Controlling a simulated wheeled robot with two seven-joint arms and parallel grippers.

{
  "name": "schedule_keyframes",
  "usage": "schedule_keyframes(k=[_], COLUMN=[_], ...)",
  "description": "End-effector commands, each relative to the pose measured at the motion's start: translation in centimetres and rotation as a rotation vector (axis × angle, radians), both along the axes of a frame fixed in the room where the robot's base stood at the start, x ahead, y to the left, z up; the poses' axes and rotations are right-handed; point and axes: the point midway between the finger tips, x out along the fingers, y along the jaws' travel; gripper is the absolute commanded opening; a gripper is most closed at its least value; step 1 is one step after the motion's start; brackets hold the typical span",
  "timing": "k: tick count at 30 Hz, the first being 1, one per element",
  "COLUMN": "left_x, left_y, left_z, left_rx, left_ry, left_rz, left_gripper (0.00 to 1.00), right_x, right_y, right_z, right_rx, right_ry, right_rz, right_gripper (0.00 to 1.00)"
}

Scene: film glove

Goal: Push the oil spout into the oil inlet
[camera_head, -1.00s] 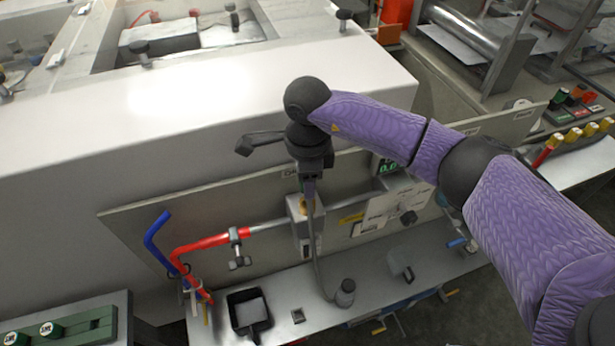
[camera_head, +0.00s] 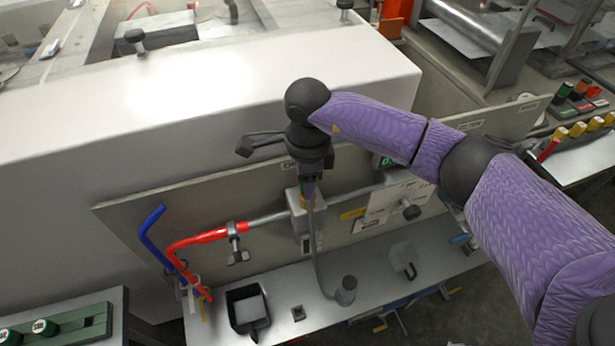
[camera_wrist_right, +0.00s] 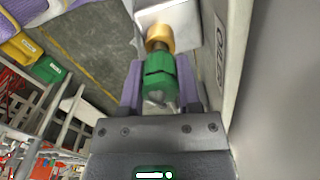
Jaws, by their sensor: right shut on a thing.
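My right gripper (camera_head: 309,190) points down in front of the grey panel, just above a small grey box fixed to it (camera_head: 301,222). In the right wrist view its purple fingers (camera_wrist_right: 160,88) are shut on a green fitting, which I take to be the oil spout (camera_wrist_right: 158,72). A brass piece (camera_wrist_right: 159,38) at the far end of the fitting meets or nearly meets the pale box (camera_wrist_right: 180,22). The oil inlet itself is hidden, so I cannot tell how deep the spout sits. My left gripper is out of view.
A thin grey hose (camera_head: 316,250) runs down to a small grey bottle (camera_head: 345,291) on the ledge. A red pipe (camera_head: 200,240), a blue pipe (camera_head: 150,232) and a black tray (camera_head: 248,310) are at left. The panel (camera_head: 130,215) stands close behind the gripper.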

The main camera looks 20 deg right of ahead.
Motion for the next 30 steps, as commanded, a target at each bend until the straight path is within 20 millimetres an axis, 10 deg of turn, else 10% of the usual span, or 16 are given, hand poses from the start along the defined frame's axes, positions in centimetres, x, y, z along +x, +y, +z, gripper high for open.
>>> schedule_keyframes(k=[5, 6, 12, 20, 30], left_x=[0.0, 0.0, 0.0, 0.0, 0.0], left_y=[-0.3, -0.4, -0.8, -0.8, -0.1], left_z=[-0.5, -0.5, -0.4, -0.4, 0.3], left_rx=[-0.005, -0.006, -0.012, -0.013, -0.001], left_ry=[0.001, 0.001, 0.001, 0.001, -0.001], left_rz=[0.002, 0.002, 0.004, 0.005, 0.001], left_gripper=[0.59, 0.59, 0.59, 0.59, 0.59], right_x=[0.0, 0.0, 0.0, 0.0, 0.1], right_y=[0.0, 0.0, 0.0, 0.0, 0.0], right_z=[-0.6, -0.6, -0.5, 0.0, 7.7], right_rx=[0.0, 0.0, 0.0, 0.0, 0.0], right_ry=[0.0, 0.0, 0.0, -0.001, -0.004], right_rz=[0.0, 0.0, 0.0, 0.0, 0.001], right_gripper=[0.0, 0.45, 0.84, 0.84, 0.84])
